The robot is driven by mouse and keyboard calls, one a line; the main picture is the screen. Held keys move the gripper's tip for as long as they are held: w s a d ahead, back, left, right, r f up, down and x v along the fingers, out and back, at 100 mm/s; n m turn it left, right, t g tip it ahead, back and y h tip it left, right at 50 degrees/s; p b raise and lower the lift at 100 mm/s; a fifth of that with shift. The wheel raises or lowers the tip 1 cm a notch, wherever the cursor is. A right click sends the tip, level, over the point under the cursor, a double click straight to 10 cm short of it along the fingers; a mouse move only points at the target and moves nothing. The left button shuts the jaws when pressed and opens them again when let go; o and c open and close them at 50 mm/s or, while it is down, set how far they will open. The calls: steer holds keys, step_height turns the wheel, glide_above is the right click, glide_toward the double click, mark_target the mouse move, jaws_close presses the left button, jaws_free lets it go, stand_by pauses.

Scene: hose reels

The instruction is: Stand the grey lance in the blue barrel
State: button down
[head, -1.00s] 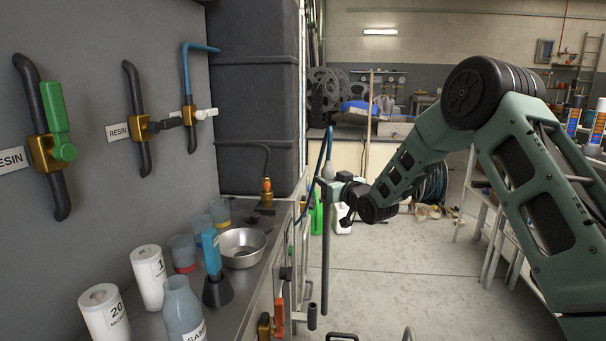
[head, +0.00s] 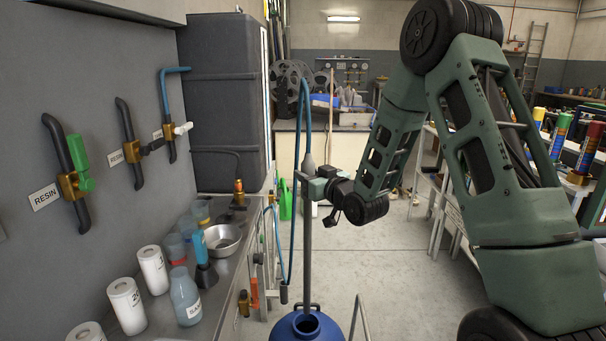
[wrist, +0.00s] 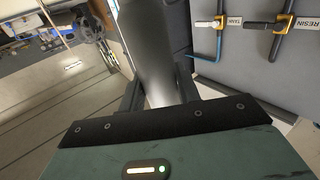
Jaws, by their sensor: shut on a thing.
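The grey lance (head: 307,245) is a long thin upright pole with a blue hose rising from its top. My gripper (head: 311,186) is shut on its upper part. In the wrist view the lance (wrist: 145,50) runs between the two fingers of my gripper (wrist: 160,92). The blue barrel (head: 285,329) stands at the bottom edge of the head view, with a dark round opening in its top. The lance's lower end lines up with the barrel's top in the picture, near the far rim. I cannot tell whether it is above, behind or inside the opening.
A steel counter (head: 222,290) with bottles, cups and a metal bowl (head: 222,238) runs along the left. Valves and an orange-handled fitting (head: 254,292) stick out from its front. A metal rail (head: 359,318) stands right of the barrel. The floor (head: 400,270) further right is clear.

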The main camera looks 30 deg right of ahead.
steer(key=shift+f+b, duration=0.15)
steer(key=shift+b, duration=0.35)
step_height(320, 180, down, 4)
steer(key=b, duration=0.3)
steer(key=shift+b, duration=0.4)
steer(key=b, duration=1.1)
glide_above(309, 299)
steer(key=w, duration=0.1)
step_height(309, 299, down, 11)
steer(key=shift+f, duration=0.1)
step_height(309, 299, down, 28)
steer(key=b, duration=2.4)
steer(key=shift+f, duration=0.1)
steer(key=c, duration=0.9)
jaws_free()
